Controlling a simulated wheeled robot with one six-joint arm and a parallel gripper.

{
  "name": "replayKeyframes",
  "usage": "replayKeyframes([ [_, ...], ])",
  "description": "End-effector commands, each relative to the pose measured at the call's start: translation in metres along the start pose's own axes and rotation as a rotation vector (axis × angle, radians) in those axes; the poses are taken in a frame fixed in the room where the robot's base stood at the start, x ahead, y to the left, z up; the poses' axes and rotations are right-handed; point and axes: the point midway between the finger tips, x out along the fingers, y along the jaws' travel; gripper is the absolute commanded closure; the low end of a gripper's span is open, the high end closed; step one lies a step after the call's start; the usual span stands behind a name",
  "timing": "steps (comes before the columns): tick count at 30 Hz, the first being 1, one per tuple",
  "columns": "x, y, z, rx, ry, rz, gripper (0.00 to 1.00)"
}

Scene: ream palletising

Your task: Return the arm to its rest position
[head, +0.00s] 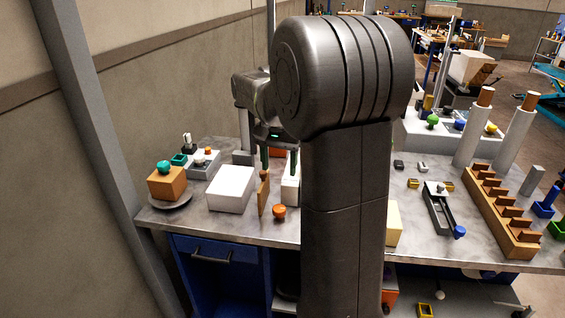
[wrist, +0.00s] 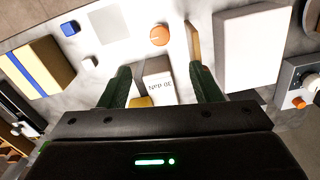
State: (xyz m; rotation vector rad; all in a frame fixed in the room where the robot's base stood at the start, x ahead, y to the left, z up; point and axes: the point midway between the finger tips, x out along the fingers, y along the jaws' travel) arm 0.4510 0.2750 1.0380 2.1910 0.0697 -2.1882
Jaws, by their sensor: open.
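My arm stands large in the middle of the head view and hides much of the bench. My gripper (head: 279,158) hangs over the bench, fingers pointing down. In the wrist view my gripper (wrist: 160,72) is open, with its two dark green fingers well apart. A white block with printed letters (wrist: 158,78) shows between and beyond the fingers. I cannot tell how far below it lies. A white slab also shows below the fingers in the head view (head: 290,190), partly hidden by my arm.
The grey bench (head: 180,218) holds a large white box (head: 232,188), a thin upright wooden board (head: 264,197) and an orange knob (head: 279,212). An orange block (head: 167,185) sits at left. A stepped wooden rack (head: 500,212) and grey cylinders (head: 514,135) stand at right. A wall borders the left.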

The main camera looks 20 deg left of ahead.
Motion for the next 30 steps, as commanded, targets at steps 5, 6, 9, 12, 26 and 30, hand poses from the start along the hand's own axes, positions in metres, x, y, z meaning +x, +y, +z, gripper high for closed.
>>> replayKeyframes([
  [5, 0.010, 0.000, 0.000, 0.000, -0.001, 0.001, 0.42],
  [6, 0.015, 0.000, 0.000, 0.000, -0.002, 0.002, 0.42],
  [9, 0.033, 0.000, 0.001, 0.000, -0.004, 0.003, 0.42],
  [12, 0.052, 0.000, 0.001, 0.000, -0.004, 0.003, 0.42],
  [26, 0.131, 0.000, 0.001, -0.001, -0.003, 0.002, 0.42],
  [30, 0.140, 0.000, 0.001, -0.001, -0.002, 0.002, 0.42],
])
